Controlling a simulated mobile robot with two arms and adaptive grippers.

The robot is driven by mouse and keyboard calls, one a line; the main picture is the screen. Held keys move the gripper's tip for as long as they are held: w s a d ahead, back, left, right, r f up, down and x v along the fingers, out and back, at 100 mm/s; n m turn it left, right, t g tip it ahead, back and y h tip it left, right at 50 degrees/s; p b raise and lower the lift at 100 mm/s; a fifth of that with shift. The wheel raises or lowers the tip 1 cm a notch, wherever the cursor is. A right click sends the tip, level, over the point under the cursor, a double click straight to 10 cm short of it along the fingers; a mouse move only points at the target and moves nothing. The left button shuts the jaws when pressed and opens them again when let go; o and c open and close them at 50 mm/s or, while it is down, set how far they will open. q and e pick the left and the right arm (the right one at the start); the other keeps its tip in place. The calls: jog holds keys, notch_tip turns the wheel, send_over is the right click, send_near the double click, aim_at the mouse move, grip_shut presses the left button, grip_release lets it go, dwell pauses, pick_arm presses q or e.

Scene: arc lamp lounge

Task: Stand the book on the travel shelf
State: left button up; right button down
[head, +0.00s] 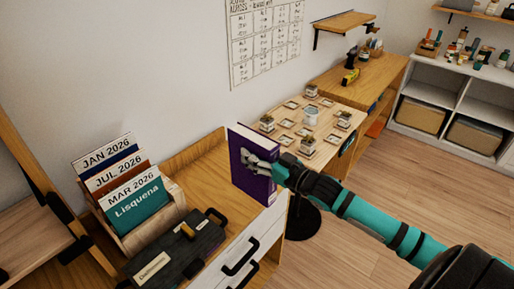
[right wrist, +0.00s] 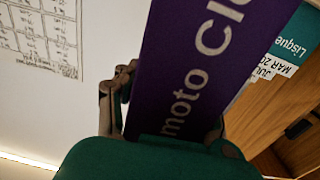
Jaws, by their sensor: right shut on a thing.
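The purple book (head: 240,181) with a white page edge is upright at the right end of a wooden cabinet top. My right gripper (head: 262,165) is shut on it, with fingers across its face. I cannot tell whether its lower edge touches the cabinet. In the right wrist view the book (right wrist: 180,62) fills the middle, its pale title letters running along it, between the fingers. No shelf shows a readable travel label, so I cannot tell which is the travel shelf. My left gripper is not in view.
A wooden file holder (head: 171,212) with dated folders and a dark box (head: 172,262) with handles occupy the cabinet's left part. The wooden cabinet top (head: 205,165) has bare room beside the book. Behind are a table with small pots, a wall shelf (head: 343,20) and a white shelf unit (head: 452,100).

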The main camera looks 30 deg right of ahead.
jog(key=s+a+f+m+h, duration=0.1)
jog(key=s+a+h, duration=0.1)
jog(key=s+a, duration=0.4)
jog(key=s+a+f+m+h, duration=0.1)
jog(key=s+a, duration=0.5)
jog(key=s, duration=0.7)
jog(key=shift+a+f+m+t+h, duration=0.4)
jog(key=shift+m+h, duration=0.3)
jog(key=shift+h, duration=0.4)
